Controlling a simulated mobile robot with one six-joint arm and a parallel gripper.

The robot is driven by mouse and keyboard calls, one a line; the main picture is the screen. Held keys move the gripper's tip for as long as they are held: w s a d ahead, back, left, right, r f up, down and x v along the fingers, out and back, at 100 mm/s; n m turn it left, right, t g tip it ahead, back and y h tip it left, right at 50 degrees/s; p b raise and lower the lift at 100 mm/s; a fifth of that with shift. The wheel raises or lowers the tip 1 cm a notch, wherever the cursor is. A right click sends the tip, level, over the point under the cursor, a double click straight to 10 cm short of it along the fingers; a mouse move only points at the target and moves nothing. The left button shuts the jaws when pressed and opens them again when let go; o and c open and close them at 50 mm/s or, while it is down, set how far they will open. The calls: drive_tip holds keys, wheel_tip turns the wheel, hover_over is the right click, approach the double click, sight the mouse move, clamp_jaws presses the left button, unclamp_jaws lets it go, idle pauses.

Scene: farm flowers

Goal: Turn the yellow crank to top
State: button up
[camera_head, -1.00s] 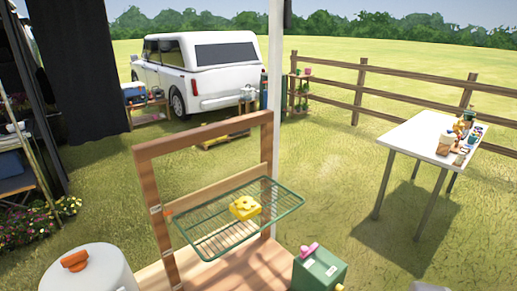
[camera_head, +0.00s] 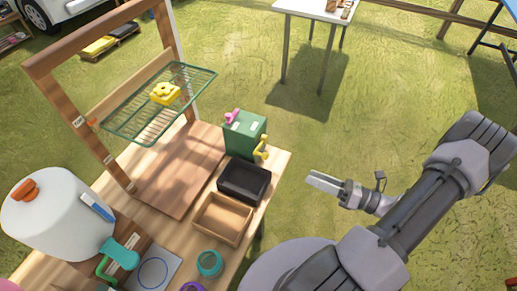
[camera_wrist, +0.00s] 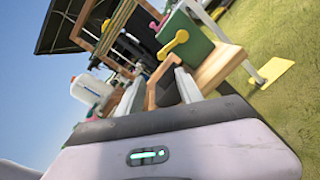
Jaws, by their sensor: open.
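The yellow crank (camera_head: 261,149) is on the right side of a green box (camera_head: 243,135) at the back right edge of the wooden bench. In the wrist view the crank (camera_wrist: 173,45) shows ahead, beyond the fingers, against the green box (camera_wrist: 196,42); the view is tilted. Which way the crank points is hard to tell. My gripper (camera_head: 318,182) is to the right of the bench, over the grass, apart from the crank. In the wrist view my gripper (camera_wrist: 158,84) is open, with nothing seen between its fingers.
A pink knob (camera_head: 231,116) is on the box's top. A black tray (camera_head: 244,180) and a wooden tray (camera_head: 222,217) stand in front of the box. A green wire rack (camera_head: 140,125) holds a yellow object (camera_head: 164,93). The grass between gripper and bench is clear.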

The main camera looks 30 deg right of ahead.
sight(265, 156)
drive_tip(key=b+x, duration=0.1)
drive_tip(key=x, duration=0.4)
drive_tip(key=b+x, duration=0.1)
drive_tip(key=x, duration=0.5)
drive_tip(key=b+x, duration=0.1)
drive_tip(key=x, duration=0.5)
drive_tip(key=shift+w+d+f, duration=0.15)
drive_tip(key=shift+w+f, duration=0.1)
drive_tip(key=shift+w, duration=0.1)
drive_tip(key=shift+c, duration=0.4)
clamp_jaws()
